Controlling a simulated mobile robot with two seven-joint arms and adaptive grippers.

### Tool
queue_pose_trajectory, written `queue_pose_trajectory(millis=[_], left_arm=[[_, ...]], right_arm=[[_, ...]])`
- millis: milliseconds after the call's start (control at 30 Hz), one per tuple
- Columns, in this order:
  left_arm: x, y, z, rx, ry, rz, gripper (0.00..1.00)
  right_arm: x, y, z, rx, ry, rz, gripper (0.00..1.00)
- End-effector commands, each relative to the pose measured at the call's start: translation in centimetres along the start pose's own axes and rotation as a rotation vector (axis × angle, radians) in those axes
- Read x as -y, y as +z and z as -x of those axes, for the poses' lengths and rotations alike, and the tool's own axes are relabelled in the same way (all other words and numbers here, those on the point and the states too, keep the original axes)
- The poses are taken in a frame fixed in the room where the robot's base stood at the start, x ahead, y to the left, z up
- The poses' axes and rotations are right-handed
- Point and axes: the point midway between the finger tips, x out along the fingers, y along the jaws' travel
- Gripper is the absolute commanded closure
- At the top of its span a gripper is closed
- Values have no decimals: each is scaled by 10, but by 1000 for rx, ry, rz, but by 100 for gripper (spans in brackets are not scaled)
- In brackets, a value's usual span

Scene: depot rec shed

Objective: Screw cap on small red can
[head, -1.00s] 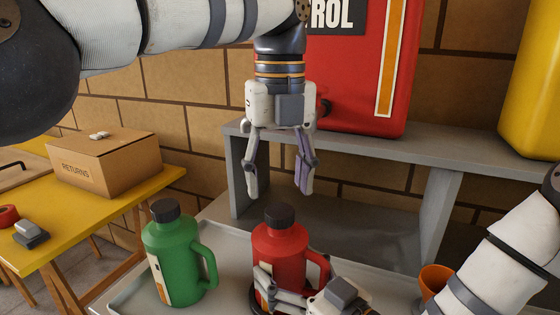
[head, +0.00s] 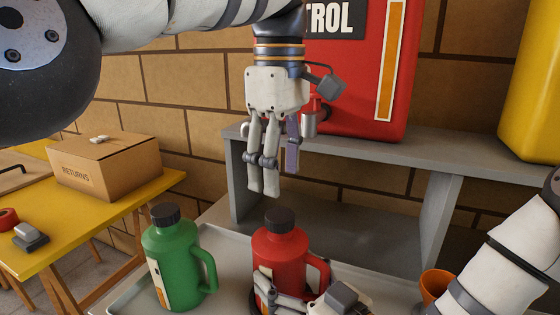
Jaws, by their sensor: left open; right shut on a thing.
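The small red can (head: 284,250) stands upright on the tray, with a dark cap (head: 279,219) on top of its neck. I cannot tell how tightly the cap sits. My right gripper (head: 270,288) is shut on the lower body of the red can, low at its front, and hides part of it. My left gripper (head: 273,178) is open and empty. It points down above the cap, with a gap between its fingertips and the cap. Its fingers overlap in this view.
A green can (head: 178,262) with a dark cap stands left of the red can on the grey tray (head: 128,300). An orange cup (head: 435,284) is at the right. Behind are a grey shelf (head: 400,155) and a big red tank (head: 350,80). A yellow table (head: 50,245) holds a returns box (head: 108,170).

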Motion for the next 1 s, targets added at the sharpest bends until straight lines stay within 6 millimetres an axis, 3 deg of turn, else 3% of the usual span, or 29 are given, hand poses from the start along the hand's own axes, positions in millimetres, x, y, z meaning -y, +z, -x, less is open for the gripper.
queue_pose_trajectory(millis=[100,300,667,1000], left_arm=[[0,1,3,-1,5,298,46],[-1,1,5,1,9,534,46],[-1,1,2,1,9,548,46],[0,1,-51,2,7,546,46]], right_arm=[[-1,-2,-1,-5,3,3,100],[-1,-2,-1,-5,3,3,100],[-1,-2,-1,-5,3,3,100],[-1,-2,-1,-5,3,3,100]])
